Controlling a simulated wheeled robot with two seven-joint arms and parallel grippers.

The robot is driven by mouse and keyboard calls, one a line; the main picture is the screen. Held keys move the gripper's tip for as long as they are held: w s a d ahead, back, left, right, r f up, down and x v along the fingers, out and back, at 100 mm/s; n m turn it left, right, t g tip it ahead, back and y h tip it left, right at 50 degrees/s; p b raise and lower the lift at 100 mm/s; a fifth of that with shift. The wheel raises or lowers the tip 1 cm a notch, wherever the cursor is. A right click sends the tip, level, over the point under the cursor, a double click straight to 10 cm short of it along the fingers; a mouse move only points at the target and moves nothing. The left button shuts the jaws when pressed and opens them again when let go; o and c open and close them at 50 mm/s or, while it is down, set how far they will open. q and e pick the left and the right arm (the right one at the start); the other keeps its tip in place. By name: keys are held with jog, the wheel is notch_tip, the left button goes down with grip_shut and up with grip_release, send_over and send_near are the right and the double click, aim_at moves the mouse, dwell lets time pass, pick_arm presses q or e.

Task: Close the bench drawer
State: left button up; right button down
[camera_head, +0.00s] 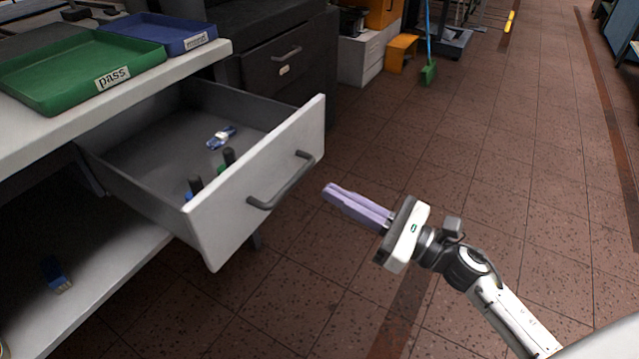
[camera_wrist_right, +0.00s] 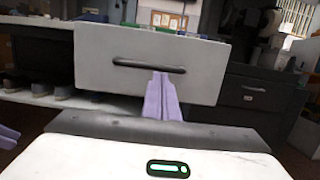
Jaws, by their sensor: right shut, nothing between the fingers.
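The bench drawer (camera_head: 263,190) is pulled well out from under the white bench top in the head view. Its light grey front carries a dark bar handle (camera_head: 283,182). Inside are a small blue-and-white item (camera_head: 221,137) and dark-topped items near the front panel. My right gripper (camera_head: 327,190) is shut and empty, with lilac fingers pointing at the drawer front from the right, apart from it in the head view. The right wrist view shows the drawer front (camera_wrist_right: 105,65) ahead, with the fingertips (camera_wrist_right: 160,76) overlapping the handle (camera_wrist_right: 148,66) in the picture.
A green tray (camera_head: 75,75) marked "pass" and a blue tray (camera_head: 160,33) stand on the bench top. A dark cabinet (camera_head: 285,70) stands behind the drawer. A green broom (camera_head: 428,74) and orange stool (camera_head: 402,45) are farther back. The tiled floor on the right is clear.

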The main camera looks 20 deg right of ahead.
jog(key=shift+x, duration=2.25)
